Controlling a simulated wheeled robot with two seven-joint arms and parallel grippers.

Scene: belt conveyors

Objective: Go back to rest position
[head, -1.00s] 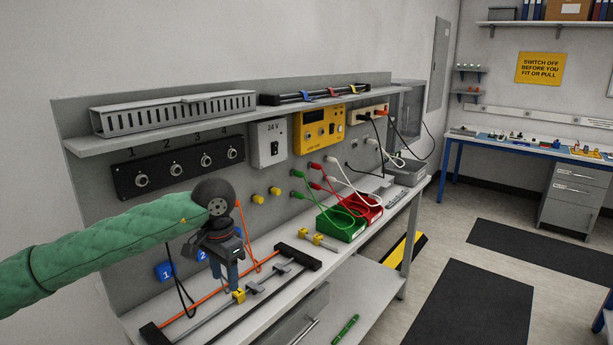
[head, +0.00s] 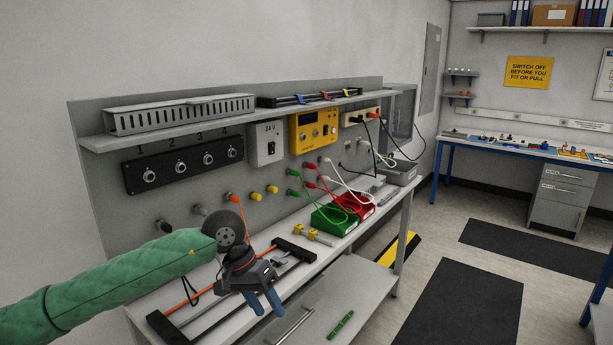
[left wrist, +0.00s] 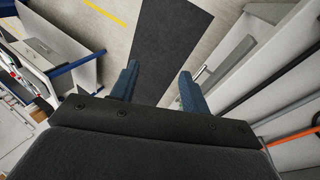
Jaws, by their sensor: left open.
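My left gripper (head: 267,303) is in the head view at the lower middle, in front of the workbench's front edge. Its blue fingers point down and stand apart with nothing between them. The left wrist view also shows the gripper (left wrist: 158,85) open, with a dark floor mat and pale floor beyond the fingers. The green-sleeved arm comes in from the left and hides part of the bench. My right gripper is in neither view.
The workbench (head: 225,318) carries a rail frame (head: 297,250), a green bin (head: 333,222) and a red bin (head: 362,210). Coloured cables hang from the back panel (head: 230,185). A drawer handle (head: 295,327) sits below. Floor mats (head: 470,300) lie to the right.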

